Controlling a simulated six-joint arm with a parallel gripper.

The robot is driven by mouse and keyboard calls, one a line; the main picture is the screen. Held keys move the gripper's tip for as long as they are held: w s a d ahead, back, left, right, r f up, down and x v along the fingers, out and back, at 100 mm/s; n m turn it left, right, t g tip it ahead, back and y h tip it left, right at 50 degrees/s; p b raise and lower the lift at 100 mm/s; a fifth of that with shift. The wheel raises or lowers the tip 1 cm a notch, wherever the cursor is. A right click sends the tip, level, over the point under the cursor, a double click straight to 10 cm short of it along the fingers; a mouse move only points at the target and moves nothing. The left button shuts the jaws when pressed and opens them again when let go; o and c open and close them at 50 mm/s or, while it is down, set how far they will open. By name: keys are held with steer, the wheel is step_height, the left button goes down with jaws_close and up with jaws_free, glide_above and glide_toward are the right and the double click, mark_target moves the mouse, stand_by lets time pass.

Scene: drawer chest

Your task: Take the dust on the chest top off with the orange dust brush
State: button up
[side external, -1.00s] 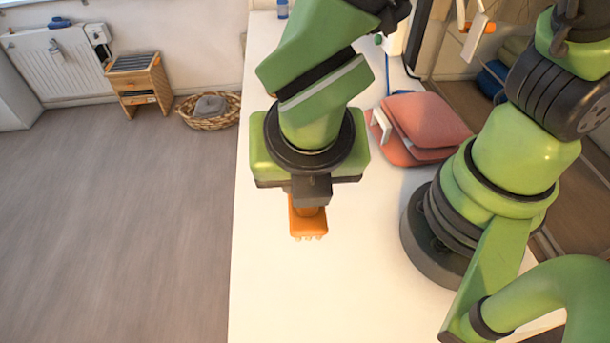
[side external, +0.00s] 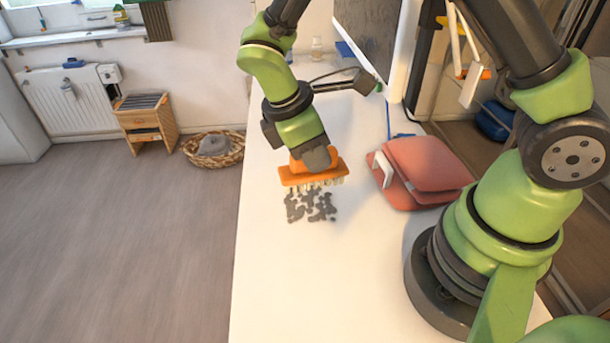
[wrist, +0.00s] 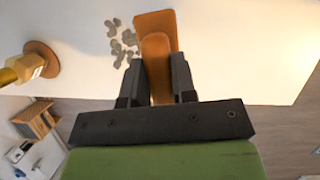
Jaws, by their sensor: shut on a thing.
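The orange dust brush (side external: 298,177) is held in my gripper (side external: 317,160), over the white top (side external: 290,290). Its pale bristles face down and forward in the side view. Grey dust (side external: 322,208) lies in a patch of small clumps just in front of the bristles; whether they touch the top is unclear. In the wrist view, the fingers of my gripper (wrist: 158,85) close on both sides of the brush handle. The brush (wrist: 155,25) reaches away from the fingers, with dust (wrist: 123,47) to its left.
A stack of red cushion-like things (side external: 425,165) lies right of the brush. A monitor (side external: 375,35) stands at the back. The front of the white top is clear. A yellow object on a brown disc (wrist: 38,62) shows left in the wrist view.

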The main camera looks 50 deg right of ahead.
mark_target(317, 181)
steer(key=shift+w+d+f+m+g, duration=0.1)
steer(key=shift+w+d+m+g, duration=0.05)
steer(key=shift+d+m, duration=0.35)
steer(key=shift+w+d+f+m+g, duration=0.1)
steer(key=shift+d+m+g, duration=0.05)
steer(key=shift+d+m, duration=0.3)
steer(key=shift+f, duration=3.6)
steer(key=shift+w+d+f+y, duration=0.1)
steer(key=shift+w+f+y, duration=0.05)
steer(key=shift+f+y, duration=0.2)
steer(key=shift+w+d, duration=1.9)
steer(key=shift+d, duration=0.05)
steer(key=shift+c, duration=0.3)
steer(key=shift+s+a, duration=1.9)
steer(key=shift+a, duration=0.3)
steer(key=shift+w+a+f, duration=0.1)
steer(key=shift+w+a, duration=0.55)
steer(key=shift+w, duration=0.15)
steer(key=shift+w+d, duration=1.95)
steer(key=shift+d, duration=0.1)
steer(key=shift+s+a, duration=1.9)
steer(key=shift+s, duration=0.05)
steer(key=shift+s+a, duration=0.15)
steer(key=shift+a, duration=0.05)
steer(key=shift+r, duration=4.1)
